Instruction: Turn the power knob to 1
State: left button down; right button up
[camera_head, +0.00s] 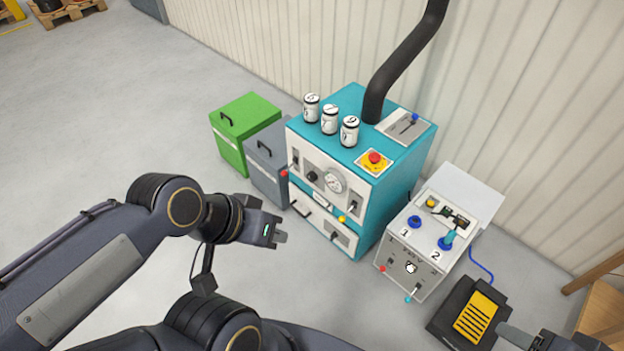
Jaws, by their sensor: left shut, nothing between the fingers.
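A teal machine (398,170) stands against the wall. Its white front panel holds a round gauge (333,181), a black knob (312,177) and small levers. To its right is a white control box (388,232) with two blue controls on top, marked 1 (414,222) and 2 (445,243). A small round white knob (410,267) is on its front. I cannot read which of these is the power knob or its setting. My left gripper (279,237) is shut and empty, left of the teal machine, touching nothing. My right gripper (515,335) shows partly at the bottom right edge; its jaws are unclear.
A red emergency button (375,158) and three numbered white cylinders (330,120) are on the teal machine's top. A black pipe (400,62) rises from it. Green (245,122) and grey (268,160) cabinets stand left. A black-and-yellow pedal (478,316) lies right.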

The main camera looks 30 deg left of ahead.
aim_at(311, 177)
jog(key=j+u, duration=0.15)
jog(key=u, duration=0.25)
jog(key=j+u, duration=0.15)
jog(key=u, duration=0.3)
jog(key=i+u, duration=0.15)
jog(key=u, duration=0.25)
jog(key=j+u, duration=0.15)
jog(key=u, duration=0.25)
jog(key=i+j, duration=0.15)
jog(key=i, duration=0.1)
